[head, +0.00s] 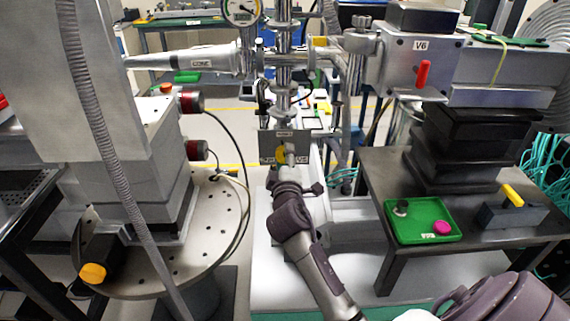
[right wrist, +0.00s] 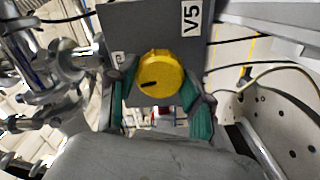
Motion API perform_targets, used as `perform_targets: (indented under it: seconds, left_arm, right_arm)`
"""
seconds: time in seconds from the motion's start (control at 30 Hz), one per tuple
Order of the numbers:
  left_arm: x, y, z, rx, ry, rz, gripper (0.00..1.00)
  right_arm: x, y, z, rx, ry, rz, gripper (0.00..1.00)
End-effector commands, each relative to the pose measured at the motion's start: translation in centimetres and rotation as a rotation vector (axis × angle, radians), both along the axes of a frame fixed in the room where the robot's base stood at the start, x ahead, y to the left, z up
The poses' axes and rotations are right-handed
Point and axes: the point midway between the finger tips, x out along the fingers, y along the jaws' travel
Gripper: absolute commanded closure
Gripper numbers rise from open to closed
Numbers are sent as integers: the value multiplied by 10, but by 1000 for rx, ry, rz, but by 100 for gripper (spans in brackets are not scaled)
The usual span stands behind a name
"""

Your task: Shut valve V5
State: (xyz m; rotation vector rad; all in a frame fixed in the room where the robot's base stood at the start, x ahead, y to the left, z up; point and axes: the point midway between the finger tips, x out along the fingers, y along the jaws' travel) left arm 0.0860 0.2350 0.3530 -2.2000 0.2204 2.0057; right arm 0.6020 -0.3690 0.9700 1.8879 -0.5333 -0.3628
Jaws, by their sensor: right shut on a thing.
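The valve V5 is a grey box (right wrist: 140,32) with a V5 label, seen close in the right wrist view and mid-frame in the head view (head: 299,136). Its round yellow knob (right wrist: 163,68) has a black mark towards the lower left in the wrist view. My right gripper (right wrist: 160,92) is shut on the knob, with a green-padded finger on each side. In the head view my right gripper (head: 288,160) reaches up to the box and hides much of the knob (head: 280,154).
A valve box labelled V6 (head: 402,70) with a red handle (head: 422,74) stands at the right. Below it a table holds a green tray (head: 408,232) and a yellow-handled block (head: 512,214). A round perforated plate (head: 205,240) and a hose (head: 100,130) are at the left.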

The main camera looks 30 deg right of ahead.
Motion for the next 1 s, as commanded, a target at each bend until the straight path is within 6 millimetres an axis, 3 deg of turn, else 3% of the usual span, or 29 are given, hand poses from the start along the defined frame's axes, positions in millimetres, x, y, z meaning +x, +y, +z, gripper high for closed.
perform_targets:
  seconds: [0.4, 0.97, 1.0]
  left_arm:
    - [0, 0, -11, 0, 0, -1, 68]
    - [0, 0, -12, -1, 0, -1, 68]
    - [0, 0, -12, -1, 0, -1, 68]
  right_arm:
    - [0, 0, -2, 173, -103, -1, 85]
    - [0, 0, -1, 200, -119, -1, 85]
    - [0, 0, -1, 200, -119, -1, 49]
